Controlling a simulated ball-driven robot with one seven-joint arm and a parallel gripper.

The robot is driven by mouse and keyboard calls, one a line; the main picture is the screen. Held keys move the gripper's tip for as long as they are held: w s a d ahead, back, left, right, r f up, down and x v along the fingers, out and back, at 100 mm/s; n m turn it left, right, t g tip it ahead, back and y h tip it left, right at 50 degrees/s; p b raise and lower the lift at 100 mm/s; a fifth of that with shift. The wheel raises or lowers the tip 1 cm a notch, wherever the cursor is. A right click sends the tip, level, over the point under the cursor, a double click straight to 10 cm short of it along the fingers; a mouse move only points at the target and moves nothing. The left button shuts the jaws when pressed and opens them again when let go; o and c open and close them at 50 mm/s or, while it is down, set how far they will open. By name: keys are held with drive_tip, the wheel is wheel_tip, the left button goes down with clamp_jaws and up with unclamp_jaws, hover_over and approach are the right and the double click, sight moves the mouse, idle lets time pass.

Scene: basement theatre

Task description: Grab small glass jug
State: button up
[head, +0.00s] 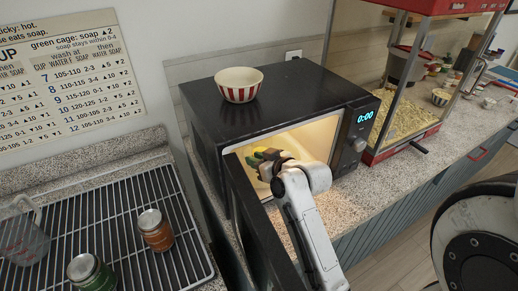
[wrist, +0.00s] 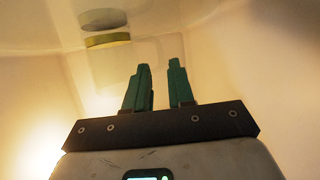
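A clear glass jug (head: 22,238) with red markings and a handle stands on the wire rack at the far left in the head view, partly cut off by the picture edge. I cannot tell whether it is the small jug. My gripper (head: 266,158) is inside the open microwave, far from that jug. In the wrist view my gripper (wrist: 160,68) has its two green fingers apart, with nothing clearly between them. Beyond the fingers is a pale, blurred, see-through shape with a yellow-green band (wrist: 107,40); I cannot tell what it is.
The black microwave (head: 205,107) has its door (head: 258,232) swung open beside my arm. A red-striped bowl (head: 239,88) sits on top. Two jars, orange-brown (head: 156,231) and green (head: 92,273), stand on the wire rack (head: 120,215). A popcorn machine (head: 402,118) stands at right.

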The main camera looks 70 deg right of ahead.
sight(243, 154)
drive_tip(key=shift+p+x, duration=0.45)
drive_tip(key=shift+x, duration=2.25)
clamp_jaws()
